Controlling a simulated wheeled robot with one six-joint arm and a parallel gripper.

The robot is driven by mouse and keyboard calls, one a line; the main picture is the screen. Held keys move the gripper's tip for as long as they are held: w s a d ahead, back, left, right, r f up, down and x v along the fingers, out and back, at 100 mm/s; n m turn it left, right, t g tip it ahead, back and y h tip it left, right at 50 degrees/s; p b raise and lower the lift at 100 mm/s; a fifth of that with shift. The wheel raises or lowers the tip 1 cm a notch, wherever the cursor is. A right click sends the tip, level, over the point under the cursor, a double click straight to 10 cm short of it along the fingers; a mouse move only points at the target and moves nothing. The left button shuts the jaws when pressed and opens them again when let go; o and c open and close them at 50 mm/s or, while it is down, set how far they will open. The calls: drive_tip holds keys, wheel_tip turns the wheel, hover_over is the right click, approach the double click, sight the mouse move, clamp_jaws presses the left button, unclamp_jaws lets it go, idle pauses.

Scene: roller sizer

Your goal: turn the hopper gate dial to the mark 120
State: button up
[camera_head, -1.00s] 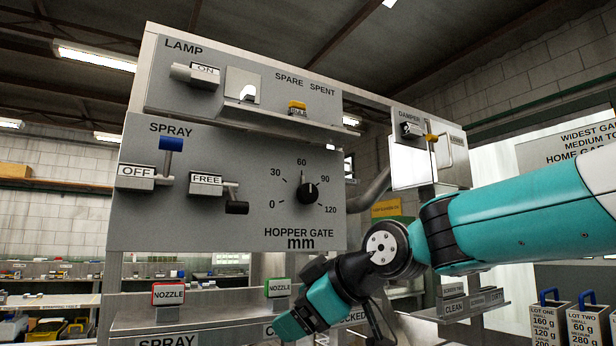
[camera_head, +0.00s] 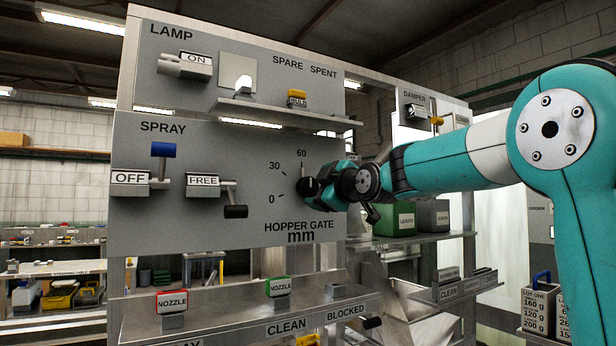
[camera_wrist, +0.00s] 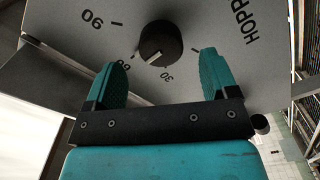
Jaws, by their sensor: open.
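The hopper gate dial (camera_head: 308,188) is a round black knob on the grey panel, partly covered by my gripper (camera_head: 328,190) in the head view. The marks 90 and 120 are hidden there. In the wrist view the dial (camera_wrist: 160,43) has a white pointer line, which points near 60, on the side toward 30. The mark 90 shows at the upper left; 120 is not in that view. My gripper (camera_wrist: 163,62) is open, with its teal fingers apart and the dial between and just beyond their tips. I see no contact.
A black-ended FREE lever (camera_head: 235,211) and a blue-ended SPRAY lever (camera_head: 163,149) stick out left of the dial. A shelf (camera_head: 265,112) juts out above it. Below, a ledge (camera_head: 235,312) holds red and green NOZZLE tags. The panel between the FREE lever and the dial is clear.

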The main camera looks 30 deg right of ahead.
sight(312, 187)
drive_tip(key=w+p, duration=0.2)
drive_tip(key=w, duration=0.2)
drive_tip(key=shift+w+r, duration=0.15)
drive_tip(key=shift+w, duration=0.9)
drive_tip(key=c, duration=0.9)
drive_tip(key=shift+f, duration=0.2)
